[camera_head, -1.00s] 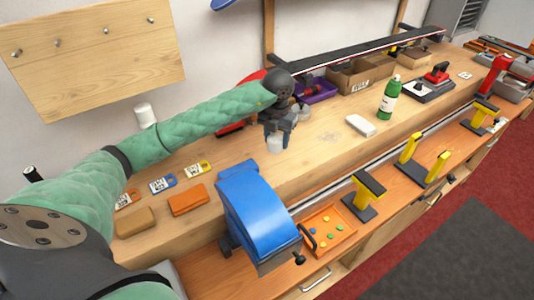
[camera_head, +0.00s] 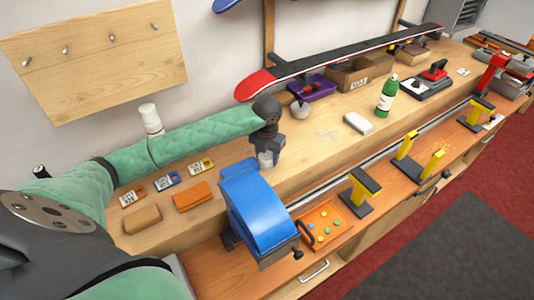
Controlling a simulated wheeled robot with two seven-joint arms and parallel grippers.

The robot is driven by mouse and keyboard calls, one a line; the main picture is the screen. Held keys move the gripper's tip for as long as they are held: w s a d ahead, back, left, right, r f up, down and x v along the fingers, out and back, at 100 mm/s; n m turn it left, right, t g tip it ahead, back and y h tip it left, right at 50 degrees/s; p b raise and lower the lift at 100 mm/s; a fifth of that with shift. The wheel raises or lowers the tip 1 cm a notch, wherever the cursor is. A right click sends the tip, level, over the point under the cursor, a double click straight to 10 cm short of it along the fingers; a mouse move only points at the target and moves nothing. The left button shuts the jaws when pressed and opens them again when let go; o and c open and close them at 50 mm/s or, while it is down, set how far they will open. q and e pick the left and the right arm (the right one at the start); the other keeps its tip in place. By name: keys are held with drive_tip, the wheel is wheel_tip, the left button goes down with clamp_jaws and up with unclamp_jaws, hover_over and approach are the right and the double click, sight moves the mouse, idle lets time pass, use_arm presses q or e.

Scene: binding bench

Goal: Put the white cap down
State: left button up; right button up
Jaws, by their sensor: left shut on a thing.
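The white cap (camera_head: 265,160) shows below the fingers of my left gripper (camera_head: 267,153), near the wooden bench's front edge and just behind the blue machine. The left gripper points down and is shut on the cap. The fingers hide the cap's upper part. I cannot tell whether the cap touches the bench top (camera_head: 313,157). My right gripper is not in view.
The blue machine (camera_head: 255,205) stands just in front of the cap. Small tags (camera_head: 168,180) and an orange block (camera_head: 191,196) lie to the left. A white block (camera_head: 358,123) and a green bottle (camera_head: 387,96) are to the right.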

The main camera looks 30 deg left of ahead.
sight(267, 154)
use_arm(q)
drive_tip(key=shift+f, duration=0.1)
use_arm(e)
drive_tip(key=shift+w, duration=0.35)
use_arm(q)
drive_tip(key=o, duration=0.9)
drive_tip(key=shift+o, duration=0.2)
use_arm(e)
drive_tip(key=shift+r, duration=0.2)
use_arm(q)
drive_tip(key=shift+r, duration=0.25)
drive_tip(key=shift+r+b, duration=0.3)
drive_tip(key=shift+b, duration=0.15)
wheel_tip(267, 154, up, 3)
drive_tip(key=shift+w+r+b, duration=0.1)
drive_tip(key=shift+r+b, duration=0.1)
drive_tip(key=shift+b, duration=0.8)
wheel_tip(267, 154, up, 6)
drive_tip(key=b, duration=0.2)
drive_tip(key=shift+r+b, duration=0.25)
drive_tip(key=shift+b, duration=0.05)
drive_tip(key=shift+r, duration=0.65)
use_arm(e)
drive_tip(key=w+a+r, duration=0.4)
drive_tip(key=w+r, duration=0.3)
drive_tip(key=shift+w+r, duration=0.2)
